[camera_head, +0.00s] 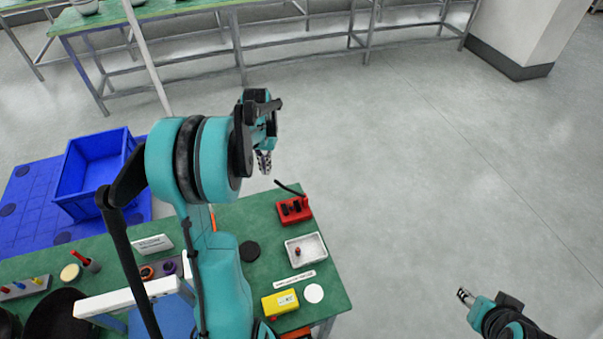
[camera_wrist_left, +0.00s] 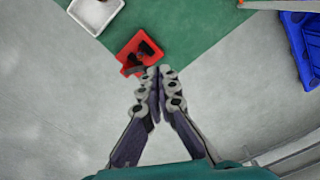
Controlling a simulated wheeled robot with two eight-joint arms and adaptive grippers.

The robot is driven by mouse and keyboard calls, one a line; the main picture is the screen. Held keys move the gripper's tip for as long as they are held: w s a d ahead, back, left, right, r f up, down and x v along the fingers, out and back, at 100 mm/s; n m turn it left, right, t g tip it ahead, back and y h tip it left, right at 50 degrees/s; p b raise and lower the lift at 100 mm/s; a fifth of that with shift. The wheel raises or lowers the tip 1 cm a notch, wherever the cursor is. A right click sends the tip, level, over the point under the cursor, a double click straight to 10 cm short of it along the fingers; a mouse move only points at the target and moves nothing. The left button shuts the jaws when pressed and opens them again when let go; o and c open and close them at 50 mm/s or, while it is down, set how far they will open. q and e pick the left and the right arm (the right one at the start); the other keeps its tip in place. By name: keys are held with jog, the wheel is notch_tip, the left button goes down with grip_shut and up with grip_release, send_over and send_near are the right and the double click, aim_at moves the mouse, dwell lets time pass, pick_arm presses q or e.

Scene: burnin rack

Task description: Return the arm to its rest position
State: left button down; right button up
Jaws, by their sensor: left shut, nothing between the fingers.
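My left arm rises from the lower middle of the head view, over the green table (camera_head: 228,216). Its gripper (camera_head: 264,163) is raised above the table's far edge. In the left wrist view the two fingers of this gripper (camera_wrist_left: 159,72) are together and empty. Beyond their tips lies a red holder (camera_wrist_left: 139,50) with black parts in it. The same red holder (camera_head: 294,209) sits near the table's right edge in the head view, below the gripper and apart from it. My right gripper (camera_head: 464,295) shows at the lower right over bare floor; its finger state is unclear.
A white tray (camera_head: 319,245) with a small red piece, a yellow box (camera_head: 268,307) and a black disc (camera_head: 249,251) are on the table. A blue crate (camera_head: 84,199) stands at the left. The floor (camera_head: 420,180) to the right is clear.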

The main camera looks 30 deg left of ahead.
pick_arm(q)
jog(key=s+d+m+t+y+b, duration=0.1)
jog(key=s+d+m+t+b, duration=0.15)
jog(key=d+b, duration=0.85)
jog(key=s+d+f+m+t+b, duration=0.1)
jog(key=s+d+f+t+b, duration=0.1)
jog(key=d, duration=0.6)
jog(key=s+d+f+t+h+b, duration=0.1)
jog(key=s+d+f+t+b, duration=0.1)
jog(key=s+d+f, duration=0.2)
jog(key=s+d, duration=0.3)
jog(key=d, duration=0.1)
jog(key=shift+d+m+t, duration=0.25)
jog(key=shift+m+t, duration=0.1)
